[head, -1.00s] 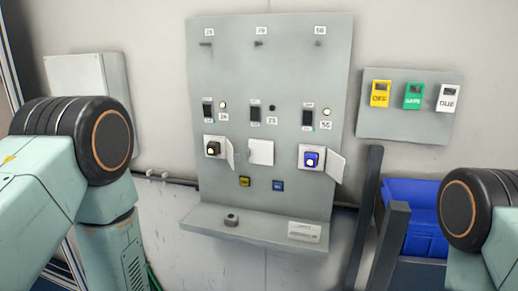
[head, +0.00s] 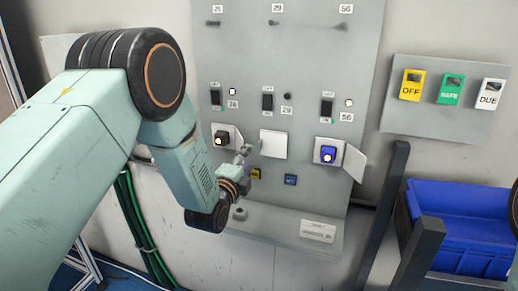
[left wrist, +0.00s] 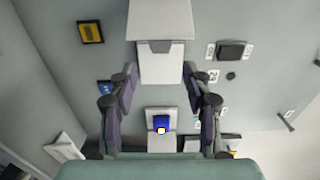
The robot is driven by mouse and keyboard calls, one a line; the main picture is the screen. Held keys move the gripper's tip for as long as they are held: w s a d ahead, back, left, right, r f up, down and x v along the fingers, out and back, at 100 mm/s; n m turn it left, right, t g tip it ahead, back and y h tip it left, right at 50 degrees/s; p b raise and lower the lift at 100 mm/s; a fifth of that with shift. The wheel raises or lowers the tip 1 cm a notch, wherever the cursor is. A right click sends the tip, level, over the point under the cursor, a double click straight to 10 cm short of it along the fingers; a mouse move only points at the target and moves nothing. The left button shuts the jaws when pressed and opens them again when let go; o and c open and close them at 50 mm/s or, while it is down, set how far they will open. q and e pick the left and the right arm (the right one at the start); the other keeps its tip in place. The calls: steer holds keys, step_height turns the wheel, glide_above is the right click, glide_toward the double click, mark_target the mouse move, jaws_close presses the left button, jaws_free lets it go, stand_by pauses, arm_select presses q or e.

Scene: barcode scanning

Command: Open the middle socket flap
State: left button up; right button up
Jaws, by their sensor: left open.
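The middle socket flap (head: 273,144) is a white square that looks shut on the grey panel. My left gripper (head: 244,152) is at its left, close to the panel. In the left wrist view, the fingers (left wrist: 164,92) are spread open with nothing between them, and the middle flap (left wrist: 160,66) lies ahead between and beyond them. Whether they touch it cannot be told. The left socket (head: 221,138) holds a dark plug and its flap is open. The right socket (head: 326,153) is blue and its flap (head: 354,162) stands open. My right gripper is out of view.
A yellow button (head: 255,174) and a blue button (head: 290,180) sit below the sockets. A ledge (head: 280,236) with a small dark object (head: 240,213) and a label juts out below. Dark posts (head: 385,200) and a blue bin (head: 470,220) stand at the right.

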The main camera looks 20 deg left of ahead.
mark_target(259, 146)
arm_select(q)
steer(key=shift+w+d+r, duration=0.1)
steer(key=shift+w+d, duration=0.1)
steer(key=shift+w, duration=1.65)
steer(key=shift+w+d, duration=0.2)
steer(key=shift+w, duration=1.65)
steer(key=shift+a, duration=0.15)
jaws_close()
